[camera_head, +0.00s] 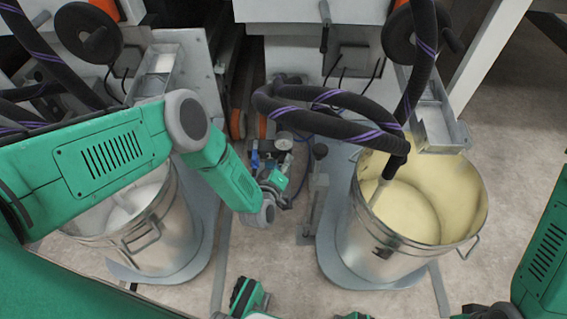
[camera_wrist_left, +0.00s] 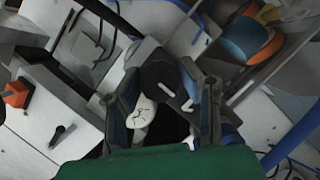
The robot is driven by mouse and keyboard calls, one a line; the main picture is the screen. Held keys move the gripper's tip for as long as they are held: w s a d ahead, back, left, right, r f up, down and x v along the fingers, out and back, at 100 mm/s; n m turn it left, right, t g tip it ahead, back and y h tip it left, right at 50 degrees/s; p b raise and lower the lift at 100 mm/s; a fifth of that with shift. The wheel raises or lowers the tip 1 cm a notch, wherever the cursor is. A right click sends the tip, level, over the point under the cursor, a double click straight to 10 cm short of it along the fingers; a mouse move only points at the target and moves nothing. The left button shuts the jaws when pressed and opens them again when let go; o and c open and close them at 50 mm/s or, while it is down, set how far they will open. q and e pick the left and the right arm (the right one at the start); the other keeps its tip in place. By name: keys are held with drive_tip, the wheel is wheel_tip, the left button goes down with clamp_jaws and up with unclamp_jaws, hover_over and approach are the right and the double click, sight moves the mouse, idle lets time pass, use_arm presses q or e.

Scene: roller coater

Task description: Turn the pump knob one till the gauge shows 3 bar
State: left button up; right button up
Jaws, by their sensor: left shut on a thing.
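My left gripper (camera_head: 267,167) reaches from the left to the small pump fittings between the two buckets. In the left wrist view, its fingers (camera_wrist_left: 158,92) are closed on a dark knob (camera_wrist_left: 164,74), one finger on each side. The round gauge (camera_head: 284,142) with a pale face is just above the gripper in the head view. In the left wrist view, the white gauge face (camera_wrist_left: 141,113) is close to the left finger, which partly covers it. Its needle and scale are too small to read.
A metal bucket with cream-coloured liquid (camera_head: 440,205) stands on the right, with a black hose (camera_head: 340,125) hanging into it. A bucket with white liquid (camera_head: 150,240) stands on the left, partly behind my arm. Blue fittings (camera_head: 255,160) crowd the gripper. Floor shows between the buckets.

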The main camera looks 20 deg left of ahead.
use_arm(q)
drive_tip(key=shift+s+d+f, duration=0.15)
drive_tip(key=shift+s+f, duration=0.1)
drive_tip(key=shift+f, duration=0.05)
drive_tip(key=o, duration=1.1)
drive_tip(key=shift+w+r, duration=0.1)
drive_tip(key=v, duration=1.2)
